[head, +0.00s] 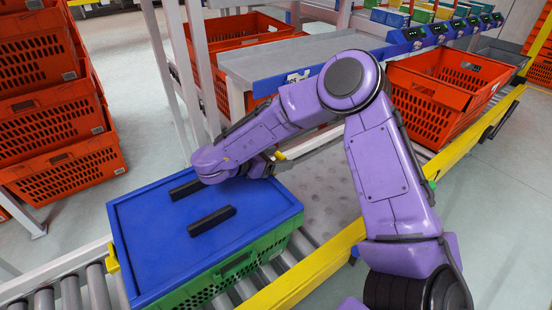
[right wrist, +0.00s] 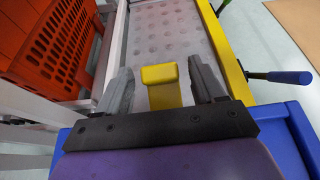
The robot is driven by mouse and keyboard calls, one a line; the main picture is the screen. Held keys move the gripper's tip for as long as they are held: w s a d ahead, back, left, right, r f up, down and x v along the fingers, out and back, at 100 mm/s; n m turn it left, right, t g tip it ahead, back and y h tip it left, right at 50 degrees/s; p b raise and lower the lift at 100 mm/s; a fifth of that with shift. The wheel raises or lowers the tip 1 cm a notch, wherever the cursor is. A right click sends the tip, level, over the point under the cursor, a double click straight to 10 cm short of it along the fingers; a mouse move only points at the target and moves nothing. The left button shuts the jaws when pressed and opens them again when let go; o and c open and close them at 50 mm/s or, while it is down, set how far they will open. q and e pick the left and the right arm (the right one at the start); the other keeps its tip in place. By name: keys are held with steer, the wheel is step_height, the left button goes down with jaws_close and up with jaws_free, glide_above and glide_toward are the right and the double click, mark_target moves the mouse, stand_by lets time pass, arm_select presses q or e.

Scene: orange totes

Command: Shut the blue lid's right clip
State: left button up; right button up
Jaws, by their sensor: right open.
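A blue lid (head: 150,235) with two dark bars lies on a green crate (head: 235,275) on the roller conveyor. In the right wrist view the yellow right clip (right wrist: 160,86) sticks out past the lid's edge, between my right gripper's two grey fingers (right wrist: 158,88). The fingers are apart, with a gap on either side of the clip. In the head view my right gripper (head: 274,162) is at the lid's far right edge, partly hidden by its own wrist, with a bit of the yellow clip (head: 281,156) beyond it. My left gripper is not in view.
A yellow clip (head: 112,258) shows at the lid's left edge. Orange totes (head: 60,125) are stacked at left, and another orange tote (head: 445,90) stands at right. A metal shelf (head: 290,58) is behind the lid. A yellow rail (head: 310,272) runs along the conveyor.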

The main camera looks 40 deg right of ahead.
steer(key=c, duration=1.1)
steer(key=shift+o, duration=0.2)
